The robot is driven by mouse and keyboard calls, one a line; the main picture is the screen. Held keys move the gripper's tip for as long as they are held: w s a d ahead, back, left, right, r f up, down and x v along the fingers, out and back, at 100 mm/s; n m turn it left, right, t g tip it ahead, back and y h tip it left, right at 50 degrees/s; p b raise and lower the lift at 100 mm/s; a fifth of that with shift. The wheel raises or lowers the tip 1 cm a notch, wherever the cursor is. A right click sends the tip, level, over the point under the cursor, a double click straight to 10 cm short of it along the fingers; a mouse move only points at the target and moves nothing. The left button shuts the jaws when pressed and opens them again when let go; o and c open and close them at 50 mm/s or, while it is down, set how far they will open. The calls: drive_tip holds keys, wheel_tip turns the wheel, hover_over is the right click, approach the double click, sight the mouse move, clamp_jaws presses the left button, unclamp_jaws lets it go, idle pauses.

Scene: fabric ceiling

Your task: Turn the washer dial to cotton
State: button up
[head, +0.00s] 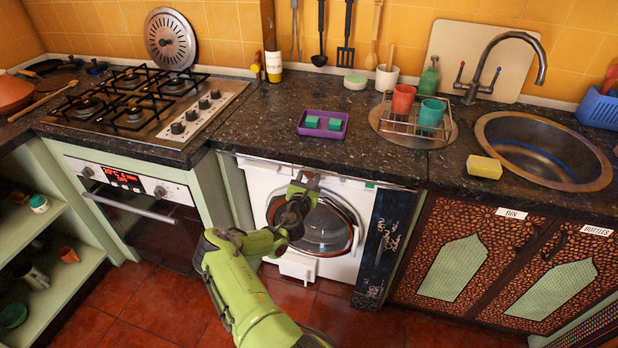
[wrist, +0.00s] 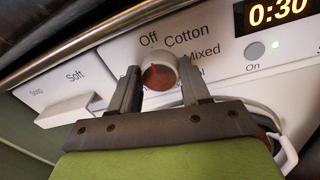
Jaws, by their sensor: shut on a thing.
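The washer (head: 259,187) is white, with a round glass door, and stands under the counter in the head view. My gripper (head: 306,186) is at the top of its front. In the wrist view, the dial (wrist: 161,76) is a pale round knob with a reddish face. My gripper (wrist: 160,72) has a dark finger on each side of it and is shut on it. The printed labels Off (wrist: 148,39), Cotton (wrist: 186,36) and Mixed (wrist: 204,52) sit above and right of the dial. Lower labels are partly hidden by the fingers. I cannot tell which label the dial points at.
The dark counter edge (head: 330,170) overhangs the washer closely above my gripper.

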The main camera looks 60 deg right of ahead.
drive_tip(key=m+b, duration=0.2)
drive_tip(key=m, duration=0.1)
drive_tip(key=shift+f+m, duration=0.2)
drive_tip(key=shift+m, duration=0.1)
drive_tip(key=m+b, duration=0.3)
drive_tip(key=m, duration=0.2)
drive_tip(key=shift+m, duration=0.3)
idle(0.4)
drive_tip(key=o, duration=1.1)
drive_tip(key=shift+h, duration=0.3)
drive_tip(key=shift+c, duration=0.2)
drive_tip(key=r+p+v, duration=0.1)
drive_tip(key=p+v, duration=0.1)
drive_tip(key=v, duration=1.3)
drive_tip(key=shift+a+f, duration=0.45)
